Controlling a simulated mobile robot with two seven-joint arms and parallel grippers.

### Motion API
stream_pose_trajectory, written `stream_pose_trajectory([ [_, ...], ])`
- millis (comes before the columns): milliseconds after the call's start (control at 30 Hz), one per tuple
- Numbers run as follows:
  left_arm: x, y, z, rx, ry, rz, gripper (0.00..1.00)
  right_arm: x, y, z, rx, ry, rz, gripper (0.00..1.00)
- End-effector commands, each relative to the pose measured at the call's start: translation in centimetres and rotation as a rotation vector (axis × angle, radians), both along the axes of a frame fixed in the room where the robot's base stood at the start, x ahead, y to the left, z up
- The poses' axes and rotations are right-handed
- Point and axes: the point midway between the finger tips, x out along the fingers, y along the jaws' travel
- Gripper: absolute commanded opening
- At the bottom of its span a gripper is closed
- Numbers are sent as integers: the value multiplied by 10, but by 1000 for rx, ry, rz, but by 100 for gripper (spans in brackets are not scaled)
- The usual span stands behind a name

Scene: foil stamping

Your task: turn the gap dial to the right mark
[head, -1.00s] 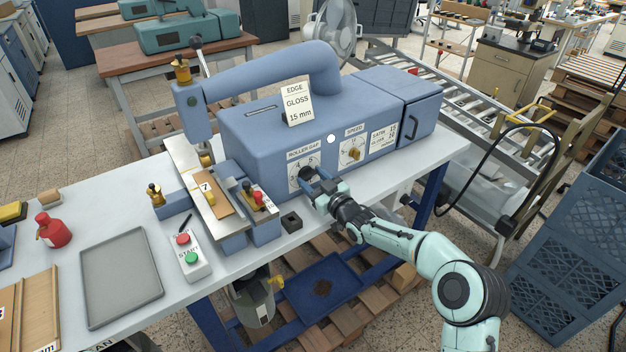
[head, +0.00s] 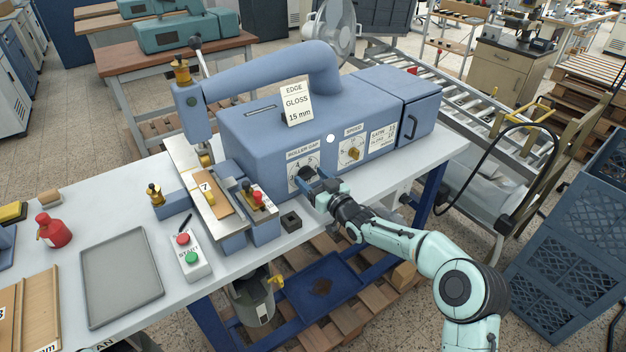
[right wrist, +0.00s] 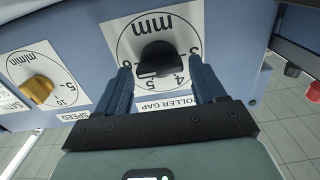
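The gap dial is a dark knob (head: 306,173) on a white scale plate marked ROLLER GAP, on the front of the blue machine (head: 262,135). In the right wrist view the knob (right wrist: 160,57) stands before an upside-down mm scale, with 3, 4 and 5 readable; the knob hides part of the scale and its exact setting cannot be read. My right gripper (head: 314,187) is at the dial. In the right wrist view its blue fingers (right wrist: 160,66) stand apart on either side of the knob, with visible gaps. My left gripper is out of view.
The speed dial (head: 354,153), with a yellow knob, is to the right of the gap dial. A small black block (head: 291,221) and a red-knobbed fixture are left of my right gripper. A start/stop box (head: 190,256) and grey tray (head: 122,277) lie further left.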

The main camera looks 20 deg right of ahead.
Motion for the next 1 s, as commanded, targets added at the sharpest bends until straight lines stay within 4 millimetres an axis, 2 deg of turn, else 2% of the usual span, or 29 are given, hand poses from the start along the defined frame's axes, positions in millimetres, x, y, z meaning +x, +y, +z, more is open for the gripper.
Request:
stream_pose_trajectory([
  [333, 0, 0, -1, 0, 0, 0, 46, -1, 0, 0, -3, 0, 0, 81],
  [467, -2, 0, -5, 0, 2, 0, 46, -10, -4, -1, -4, 1, 0, 81],
  [567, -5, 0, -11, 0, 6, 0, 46, -25, -10, -2, -6, 0, -1, 81],
  [800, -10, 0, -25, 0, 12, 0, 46, -76, -28, -2, -6, 0, -2, 81],
  [1000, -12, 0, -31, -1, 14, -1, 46, -110, -41, -1, -4, 1, -2, 81],
])
